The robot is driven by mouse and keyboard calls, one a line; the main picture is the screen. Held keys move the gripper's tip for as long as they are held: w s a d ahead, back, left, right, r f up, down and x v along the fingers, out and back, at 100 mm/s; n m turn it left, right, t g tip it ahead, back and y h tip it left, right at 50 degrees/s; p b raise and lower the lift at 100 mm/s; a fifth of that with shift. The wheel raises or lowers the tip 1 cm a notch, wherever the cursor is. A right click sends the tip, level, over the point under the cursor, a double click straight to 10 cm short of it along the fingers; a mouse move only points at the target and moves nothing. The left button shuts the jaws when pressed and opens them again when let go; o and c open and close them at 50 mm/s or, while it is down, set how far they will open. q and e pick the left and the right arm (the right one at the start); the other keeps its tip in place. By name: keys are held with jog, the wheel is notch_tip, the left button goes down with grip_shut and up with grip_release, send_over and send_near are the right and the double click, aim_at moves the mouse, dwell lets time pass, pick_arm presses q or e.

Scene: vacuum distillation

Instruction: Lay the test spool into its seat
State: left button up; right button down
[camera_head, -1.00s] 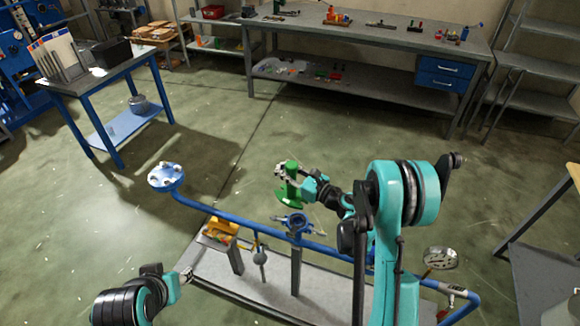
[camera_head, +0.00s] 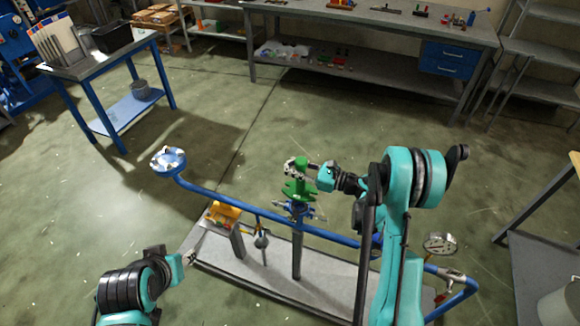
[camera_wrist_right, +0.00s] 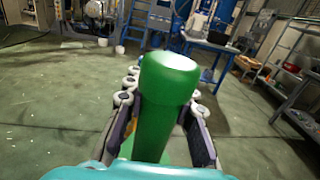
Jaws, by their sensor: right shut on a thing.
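The green test spool (camera_head: 299,189) has an upright cylinder above a wider notched flange. My right gripper (camera_head: 297,169) is shut on its upper cylinder. In the right wrist view the green cylinder (camera_wrist_right: 165,95) stands between the two fingers of the right gripper (camera_wrist_right: 162,112). In the head view the spool's flange is just above, and partly in front of, a blue seat (camera_head: 298,210) on a grey post. I cannot tell whether they touch. My left gripper (camera_head: 186,258) is low at the left, away from the spool; its fingers are too small to read.
A yellow block (camera_head: 223,213) stands left of the seat. The grey base plate (camera_head: 325,288) lies below. Open floor lies behind.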

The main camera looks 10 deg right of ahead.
jog(key=b, duration=0.6)
send_over(291, 188)
jog(key=shift+w+a+f, duration=0.1)
jog(key=shift+f, duration=2.75)
jog(key=shift+b, duration=0.45)
jog(key=shift+f+b, duration=0.85)
jog(key=c, duration=1.2)
grip_release()
jog(key=shift+r, duration=0.1)
jog(key=v, duration=1.2)
